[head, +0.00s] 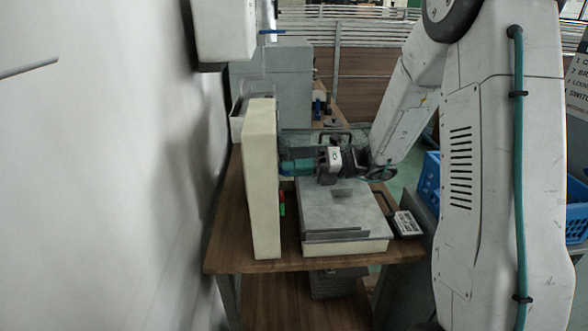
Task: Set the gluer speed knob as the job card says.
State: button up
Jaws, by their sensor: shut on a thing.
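A tall cream panel (261,185) stands on the left of the wooden table, seen nearly edge-on. Its face turns to the right, so its markings cannot be read. My gripper (286,166) reaches left to this face from the arm on the right. Its teal fingers are at the panel and shut on what appears to be the gluer speed knob. The knob itself is hidden by the fingers and the panel's angle. A small white item with dark marks (407,223) lies at the table's right edge. I cannot tell whether it is the job card.
Red and green controls (282,202) protrude from the panel below my gripper. A cream machine with a grey top (345,207) fills the table (225,215) to the panel's right. Blue crates (429,180) stand farther right. A partly cut-off sign (577,88) hangs at the right edge.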

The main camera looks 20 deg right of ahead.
jog(key=shift+w+d+m, duration=0.1)
jog(key=shift+m, duration=0.4)
jog(key=o, duration=1)
jog(key=v, duration=0.7)
jog(key=shift+d, duration=0.35)
jog(key=shift+r, duration=0.1)
